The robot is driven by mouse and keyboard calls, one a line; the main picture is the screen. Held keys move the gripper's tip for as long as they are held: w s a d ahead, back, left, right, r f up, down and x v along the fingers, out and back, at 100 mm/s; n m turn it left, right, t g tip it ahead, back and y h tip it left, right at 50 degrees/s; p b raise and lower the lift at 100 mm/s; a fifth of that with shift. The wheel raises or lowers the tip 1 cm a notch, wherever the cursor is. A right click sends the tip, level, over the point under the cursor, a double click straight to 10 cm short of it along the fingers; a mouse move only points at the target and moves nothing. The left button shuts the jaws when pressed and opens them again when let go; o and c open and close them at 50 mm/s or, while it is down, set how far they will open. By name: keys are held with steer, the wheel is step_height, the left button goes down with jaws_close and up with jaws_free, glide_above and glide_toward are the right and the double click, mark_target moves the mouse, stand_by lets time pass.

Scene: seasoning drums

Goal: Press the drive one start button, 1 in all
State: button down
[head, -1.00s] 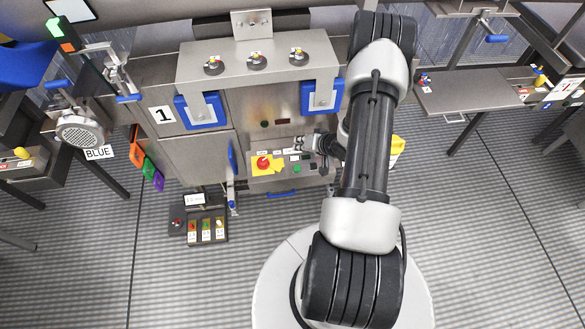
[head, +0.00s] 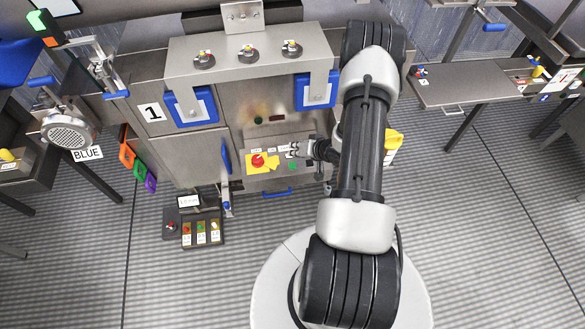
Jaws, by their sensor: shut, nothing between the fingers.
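Below the cabinet marked 1, a small control panel (head: 280,173) carries a red mushroom button (head: 258,160) on a yellow plate and a green button (head: 292,166) to its right. Small white labels sit above the buttons, too small to read, so I cannot tell which button is the drive one start button. My gripper (head: 296,150) is shut and empty. Its tips show just above the green button in the picture and right of the red one. I cannot tell whether they touch the panel. My gripper and wrist hide the panel's upper right part.
A separate box (head: 197,232) with red, green and yellow controls stands at lower left. A blue handle (head: 226,156) stands left of the panel, and another blue handle (head: 276,192) is below it. A yellow thing (head: 393,146) shows right of my arm.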

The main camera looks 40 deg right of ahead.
mark_target(295, 163)
steer(key=shift+f+b, duration=1.15)
steer(key=shift+f, duration=0.9)
steer(key=shift+f, duration=0.15)
steer(key=shift+f, duration=0.3)
steer(key=shift+f+b, duration=0.45)
steer(key=shift+b, duration=0.15)
stand_by(0.4)
steer(key=shift+r+p, duration=0.75)
steer(key=shift+r, duration=0.15)
steer(key=shift+r+p, duration=2.05)
steer(key=shift+r, duration=0.5)
